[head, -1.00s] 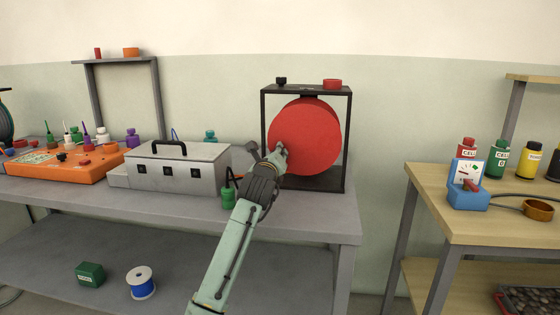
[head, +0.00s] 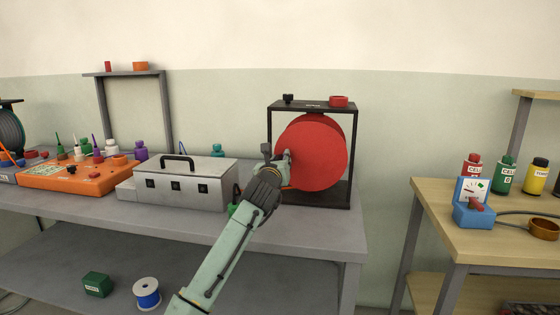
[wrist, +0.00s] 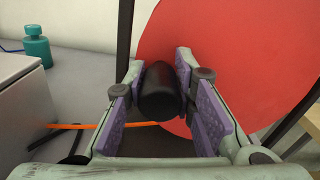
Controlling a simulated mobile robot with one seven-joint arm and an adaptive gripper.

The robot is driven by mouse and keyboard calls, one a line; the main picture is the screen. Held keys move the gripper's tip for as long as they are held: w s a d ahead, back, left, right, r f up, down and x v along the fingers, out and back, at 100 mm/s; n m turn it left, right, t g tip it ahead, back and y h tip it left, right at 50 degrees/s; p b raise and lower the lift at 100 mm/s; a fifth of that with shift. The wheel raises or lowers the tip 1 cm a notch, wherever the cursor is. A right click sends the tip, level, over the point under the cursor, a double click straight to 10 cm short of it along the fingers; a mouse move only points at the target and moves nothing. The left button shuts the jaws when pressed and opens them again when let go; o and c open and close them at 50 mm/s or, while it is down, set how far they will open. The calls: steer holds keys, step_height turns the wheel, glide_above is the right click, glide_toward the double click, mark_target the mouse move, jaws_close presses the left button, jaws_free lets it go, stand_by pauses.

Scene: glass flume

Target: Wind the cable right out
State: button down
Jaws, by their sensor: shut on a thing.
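A cable reel with a big red disc (head: 318,150) stands in a black frame (head: 354,160) on the grey bench. The red disc fills the right of the wrist view (wrist: 235,60). A black crank handle (wrist: 158,95) stands out from the disc toward me. My gripper (head: 279,163) is at the disc's left side, its two pads on either side of the handle, shut on it. An orange cable (wrist: 85,126) runs left from behind the gripper at bench height in the wrist view. The cable wound behind the disc is hidden.
A grey metal box (head: 180,187) with a black carry handle stands close left of the reel. An orange board (head: 75,176) lies further left. A wooden table (head: 470,235) with bottles stands at the right, past a gap.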

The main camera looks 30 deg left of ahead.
steer(key=shift+r, duration=0.2)
steer(key=c, duration=1.3)
jaws_free()
steer(key=shift+f, duration=0.1)
steer(key=shift+c, duration=0.2)
steer(key=shift+s, duration=0.1)
steer(key=v, duration=1.2)
